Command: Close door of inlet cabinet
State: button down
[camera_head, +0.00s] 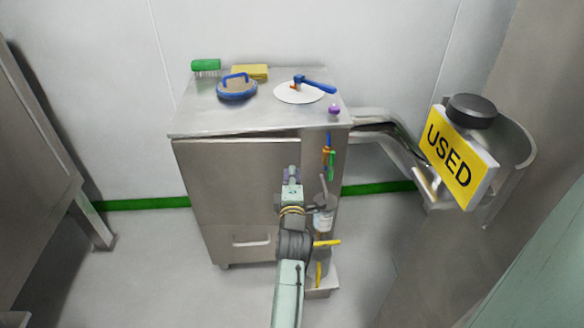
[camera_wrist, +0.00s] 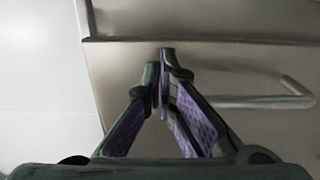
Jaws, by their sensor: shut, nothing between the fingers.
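The inlet cabinet is a grey metal box with its top (camera_head: 275,115) in the middle of the head view. A thin dark gap shows under the top along the door's upper edge; how far the door stands open is hard to tell. Contact cannot be told.
On the cabinet top are a green brush (camera_head: 206,66), a yellow sponge (camera_head: 250,72), a round blue-handled item (camera_head: 237,87) and a white disc (camera_head: 298,93). A yellow "USED" sign (camera_head: 452,158) and a pipe (camera_head: 385,125) are to the right. Open floor lies left of the cabinet.

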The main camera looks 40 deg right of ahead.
aim_at(292, 163)
jog(key=shift+w+d, duration=0.4)
jog(key=shift+w, duration=0.15)
jog(key=b+x, duration=0.2)
jog(key=x, duration=0.1)
jog(key=shift+w+d+f, duration=0.2)
jog(key=shift+d, duration=0.1)
jog(key=shift+w+r, duration=0.15)
jog(key=shift+r, duration=0.35)
jog(key=shift+f, duration=0.1)
